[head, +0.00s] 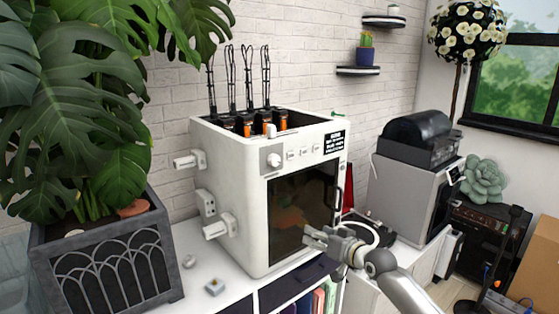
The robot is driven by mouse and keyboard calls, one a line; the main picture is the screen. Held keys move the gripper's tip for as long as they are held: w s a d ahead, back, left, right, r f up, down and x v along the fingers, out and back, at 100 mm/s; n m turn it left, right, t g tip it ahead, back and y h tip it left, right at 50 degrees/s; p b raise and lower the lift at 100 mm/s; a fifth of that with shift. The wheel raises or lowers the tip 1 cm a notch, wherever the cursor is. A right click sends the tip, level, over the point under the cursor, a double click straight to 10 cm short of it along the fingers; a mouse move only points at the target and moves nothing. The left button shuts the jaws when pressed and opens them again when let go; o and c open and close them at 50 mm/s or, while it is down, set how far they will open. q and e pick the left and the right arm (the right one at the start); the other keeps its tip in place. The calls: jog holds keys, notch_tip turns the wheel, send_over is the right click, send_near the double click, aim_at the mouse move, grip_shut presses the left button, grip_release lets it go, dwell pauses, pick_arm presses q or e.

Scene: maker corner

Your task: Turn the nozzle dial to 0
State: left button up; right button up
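A white box-shaped printer (232,215) stands on the white cabinet, with a dark glass door in its front. A round pale dial (273,160) sits at the upper left of its front panel, beside a row of small buttons. The dial's markings are too small to read, so I cannot tell its setting. My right gripper (309,238) is in front of the lower right part of the door, well below and right of the dial. Its fingers look apart, with nothing between them. My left gripper is not in view.
A large leafy plant in a dark grey planter (105,262) stands left of the printer. A grey machine with a black top (420,140) stands to the right. Small items, including a little grey block (215,287), lie on the cabinet top. The space before the dial is clear.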

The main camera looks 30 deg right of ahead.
aim_at(277, 162)
jog(key=s+a+r+n+t+y, duration=0.1)
jog(key=a+r+y, duration=0.15)
jog(key=r, duration=0.85)
jog(key=s+a+r+n+t+y, duration=0.15)
jog(key=a+r, duration=0.25)
jog(key=r, duration=0.6)
jog(key=shift+h, duration=0.3)
jog(key=w+p, duration=0.1)
jog(key=w, duration=0.2)
jog(key=w+p, duration=0.1)
jog(key=w, duration=0.2)
jog(key=w+a+p, duration=0.1)
jog(key=w+p, duration=0.1)
jog(key=w, duration=0.2)
jog(key=shift+r, duration=0.3)
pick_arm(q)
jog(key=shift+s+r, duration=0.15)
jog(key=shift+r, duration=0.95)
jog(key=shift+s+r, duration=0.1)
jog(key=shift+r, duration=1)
pick_arm(e)
jog(key=shift+w+a+f, duration=0.1)
jog(key=shift+w, duration=0.5)
jog(key=c, duration=1)
jog(key=shift+c, duration=0.2)
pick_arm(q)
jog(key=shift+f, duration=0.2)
